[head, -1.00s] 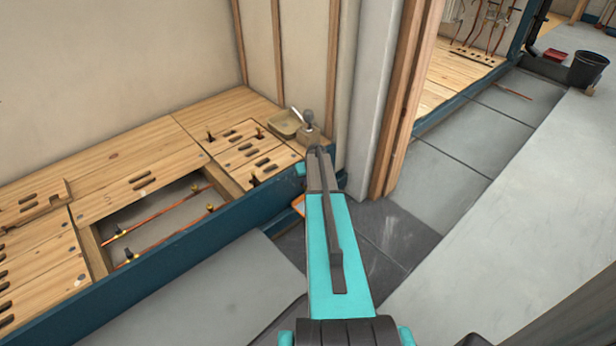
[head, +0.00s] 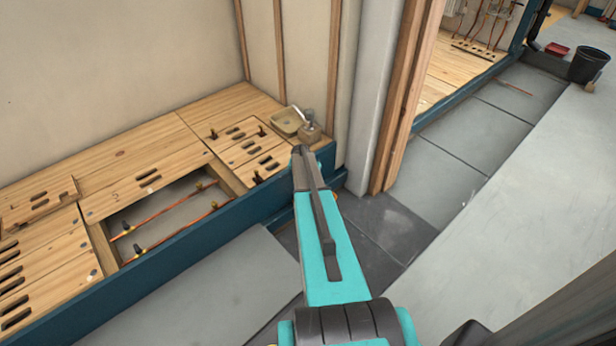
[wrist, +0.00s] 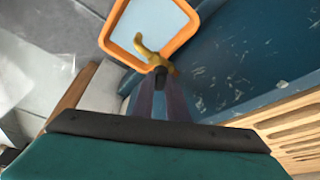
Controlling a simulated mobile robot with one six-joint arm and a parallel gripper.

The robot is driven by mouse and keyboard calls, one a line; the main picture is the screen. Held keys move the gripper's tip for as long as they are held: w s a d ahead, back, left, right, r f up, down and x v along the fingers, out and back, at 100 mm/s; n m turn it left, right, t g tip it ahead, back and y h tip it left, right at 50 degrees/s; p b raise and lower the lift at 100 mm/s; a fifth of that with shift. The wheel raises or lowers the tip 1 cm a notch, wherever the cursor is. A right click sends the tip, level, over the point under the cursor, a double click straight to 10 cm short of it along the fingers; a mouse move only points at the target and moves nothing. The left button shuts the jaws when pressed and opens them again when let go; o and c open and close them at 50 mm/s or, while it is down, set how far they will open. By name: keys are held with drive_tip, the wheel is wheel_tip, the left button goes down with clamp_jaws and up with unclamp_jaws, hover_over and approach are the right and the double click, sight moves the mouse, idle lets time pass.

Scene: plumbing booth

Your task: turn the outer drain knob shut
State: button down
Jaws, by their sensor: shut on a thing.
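A brass-coloured knob (wrist: 152,52) with curved arms shows in the wrist view, in front of the scratched blue panel (wrist: 235,55). My gripper (wrist: 160,80) is shut on the brass knob at its near end, where the fingers meet a dark part. The knob's stem and exact grip contact are partly hidden. In the head view my teal arm reaches to the blue edge of the wooden platform (head: 225,228). The fingertips and the knob are hidden there behind the arm.
An orange-rimmed tray or mirror with a pale face (wrist: 150,14) lies just beyond the knob. A floor opening exposes copper pipes (head: 165,235).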

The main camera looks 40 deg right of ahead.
drive_tip(key=m, duration=0.1)
drive_tip(key=m+g, duration=0.1)
drive_tip(key=m+p, duration=0.1)
drive_tip(key=shift+w+m+g, duration=0.25)
drive_tip(key=shift+m+g, duration=0.05)
drive_tip(key=shift+m, duration=0.1)
drive_tip(key=shift+a+m+g, duration=0.1)
drive_tip(key=shift+m+g, duration=0.3)
drive_tip(key=shift+m, duration=0.8)
drive_tip(key=c, duration=1.7)
unclamp_jaws()
drive_tip(key=shift+c, duration=0.2)
drive_tip(key=shift+r, duration=0.1)
